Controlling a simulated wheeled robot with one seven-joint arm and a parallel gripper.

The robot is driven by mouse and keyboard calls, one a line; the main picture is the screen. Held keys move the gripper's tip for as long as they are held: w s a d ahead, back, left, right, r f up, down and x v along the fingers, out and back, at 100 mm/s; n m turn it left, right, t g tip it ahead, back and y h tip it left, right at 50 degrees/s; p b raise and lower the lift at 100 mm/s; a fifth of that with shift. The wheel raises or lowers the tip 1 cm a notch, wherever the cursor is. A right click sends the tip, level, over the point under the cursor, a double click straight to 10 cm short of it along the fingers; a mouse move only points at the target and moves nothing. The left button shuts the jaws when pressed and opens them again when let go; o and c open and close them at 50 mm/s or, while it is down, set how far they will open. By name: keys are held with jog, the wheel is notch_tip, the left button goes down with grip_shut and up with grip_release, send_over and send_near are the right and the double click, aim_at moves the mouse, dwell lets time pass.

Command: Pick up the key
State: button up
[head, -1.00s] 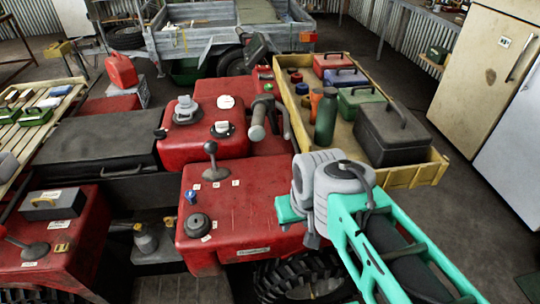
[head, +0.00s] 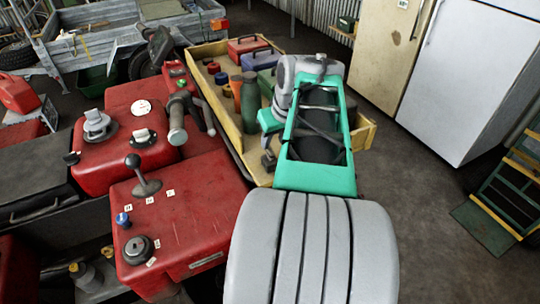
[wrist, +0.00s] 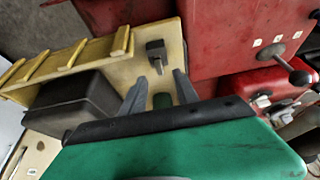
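The key (wrist: 156,50) has a dark block-like head and a short shank. It lies on the tan floor of the wooden tray (wrist: 143,72), near the tray's end, in the wrist view. In the head view a small dark piece, apparently the key (head: 268,161), shows just left of my arm. My gripper (wrist: 160,78) is open, its two grey fingers apart and pointing toward the key, with a visible gap before it. A green thing shows between the fingers, behind them.
The tray holds a green bottle (head: 250,100), several coloured boxes and a dark toolbox (wrist: 75,103) close to my fingers. Red vehicle bodywork (head: 180,220) with a lever (head: 140,175) borders the tray on the left. Bare floor (head: 420,200) lies to the right.

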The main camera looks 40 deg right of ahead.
aim_at(270, 150)
jog(key=x, duration=0.7)
jog(key=shift+w+d+f+p, duration=0.2)
jog(key=shift+w+f+p, duration=0.1)
jog(key=shift+p, duration=0.1)
grip_shut()
